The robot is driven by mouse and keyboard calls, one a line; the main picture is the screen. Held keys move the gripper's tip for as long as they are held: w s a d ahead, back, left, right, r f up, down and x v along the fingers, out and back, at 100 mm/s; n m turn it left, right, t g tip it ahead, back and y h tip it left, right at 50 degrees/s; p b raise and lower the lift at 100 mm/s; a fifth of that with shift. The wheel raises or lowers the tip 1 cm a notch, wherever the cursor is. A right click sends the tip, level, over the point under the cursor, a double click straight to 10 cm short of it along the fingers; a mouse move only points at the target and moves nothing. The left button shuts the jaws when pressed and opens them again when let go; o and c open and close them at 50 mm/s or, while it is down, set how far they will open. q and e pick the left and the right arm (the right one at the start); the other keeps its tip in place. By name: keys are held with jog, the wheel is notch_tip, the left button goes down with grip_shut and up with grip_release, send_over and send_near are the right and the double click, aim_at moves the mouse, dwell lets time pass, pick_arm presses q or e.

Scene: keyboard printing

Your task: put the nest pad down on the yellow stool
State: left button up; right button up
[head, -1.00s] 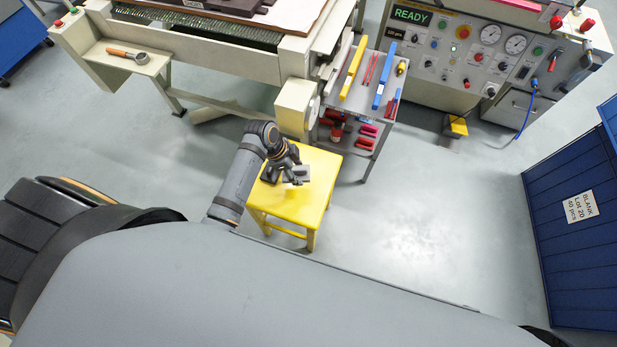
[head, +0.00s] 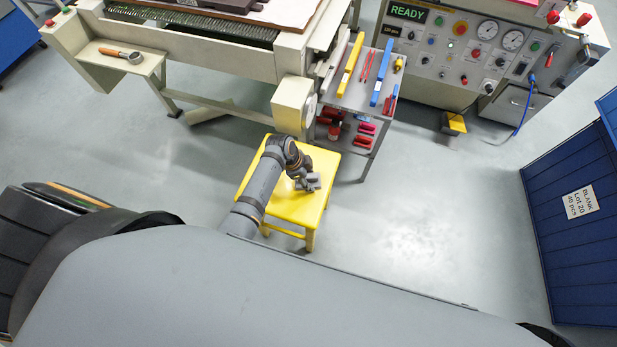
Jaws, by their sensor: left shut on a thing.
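The yellow stool (head: 300,210) stands on the floor near the middle of the head view, in front of the tool cart. My left arm reaches in from the lower left, over the left part of the seat. My left gripper (head: 307,182) is over the middle of the seat, shut on the nest pad. The pad is small and cannot be told clearly from the grey fingers. I cannot tell whether it touches the seat. My right gripper is not in view.
A grey tool cart (head: 352,97) with blue, yellow and red tools stands just behind the stool. A cream machine (head: 225,62) is behind to the left, a control cabinet (head: 470,75) to the back right. A blue crate (head: 560,225) stands far right. Floor right of the stool is clear.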

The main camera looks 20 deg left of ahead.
pick_arm(q)
jog(key=o, duration=1.6)
jog(key=shift+f, duration=0.15)
jog(key=shift+c, duration=0.2)
jog(key=p+v, duration=0.2)
jog(key=v, duration=1)
